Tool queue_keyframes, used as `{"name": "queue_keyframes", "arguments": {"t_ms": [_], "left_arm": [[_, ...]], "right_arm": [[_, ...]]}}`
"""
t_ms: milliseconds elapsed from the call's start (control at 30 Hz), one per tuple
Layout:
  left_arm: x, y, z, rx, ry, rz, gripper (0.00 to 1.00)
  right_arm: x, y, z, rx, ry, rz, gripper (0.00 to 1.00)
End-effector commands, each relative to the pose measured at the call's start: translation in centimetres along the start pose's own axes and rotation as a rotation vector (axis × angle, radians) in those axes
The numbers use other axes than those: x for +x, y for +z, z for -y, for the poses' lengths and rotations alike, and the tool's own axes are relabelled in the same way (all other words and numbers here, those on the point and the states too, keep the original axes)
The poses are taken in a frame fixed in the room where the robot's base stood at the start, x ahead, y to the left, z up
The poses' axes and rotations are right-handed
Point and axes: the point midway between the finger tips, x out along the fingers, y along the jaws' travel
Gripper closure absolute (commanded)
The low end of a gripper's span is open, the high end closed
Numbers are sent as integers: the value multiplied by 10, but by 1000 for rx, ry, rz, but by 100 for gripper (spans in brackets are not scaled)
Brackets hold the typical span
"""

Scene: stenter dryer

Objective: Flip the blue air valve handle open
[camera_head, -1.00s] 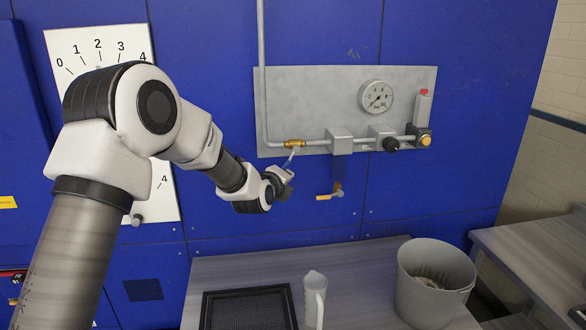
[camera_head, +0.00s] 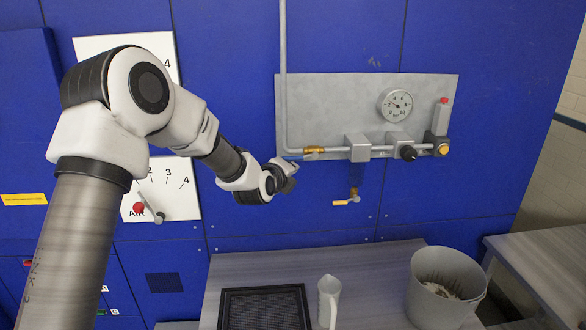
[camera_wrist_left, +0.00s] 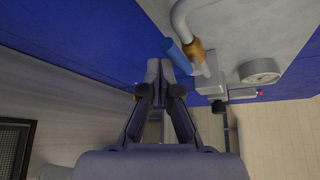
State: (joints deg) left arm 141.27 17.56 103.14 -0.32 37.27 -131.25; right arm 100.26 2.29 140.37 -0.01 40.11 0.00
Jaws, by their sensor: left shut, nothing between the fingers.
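The blue air valve handle (camera_head: 292,157) lies about level, along the pipe, to the left of the brass valve body (camera_head: 313,150) in the head view. In the left wrist view, the blue handle (camera_wrist_left: 175,53) runs beside the brass valve (camera_wrist_left: 195,50). My left gripper (camera_head: 289,169) is just below the handle in the head view. In the left wrist view its fingertips (camera_wrist_left: 160,70) are together, empty and close to the handle's free end; I cannot tell whether they touch it. My right gripper is not in view.
The grey panel carries a round gauge (camera_head: 395,105) and a black knob (camera_head: 407,152). A small tap (camera_head: 347,200) hangs below.

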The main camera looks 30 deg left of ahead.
Motion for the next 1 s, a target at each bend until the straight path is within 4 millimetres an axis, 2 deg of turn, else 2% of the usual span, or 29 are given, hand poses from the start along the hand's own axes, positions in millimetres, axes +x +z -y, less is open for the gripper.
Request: {"name": "queue_keyframes", "arguments": {"t_ms": [200, 767, 867, 1000], "left_arm": [[-2, 6, 10, -1, -11, 8, 100], [-2, 9, 15, -1, -19, 14, 100], [0, 6, 12, 0, -18, 12, 100], [10, -10, -4, 3, -12, 2, 100]], "right_arm": [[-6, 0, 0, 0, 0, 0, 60], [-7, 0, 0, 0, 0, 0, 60], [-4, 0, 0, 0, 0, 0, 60], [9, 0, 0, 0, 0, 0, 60]]}}
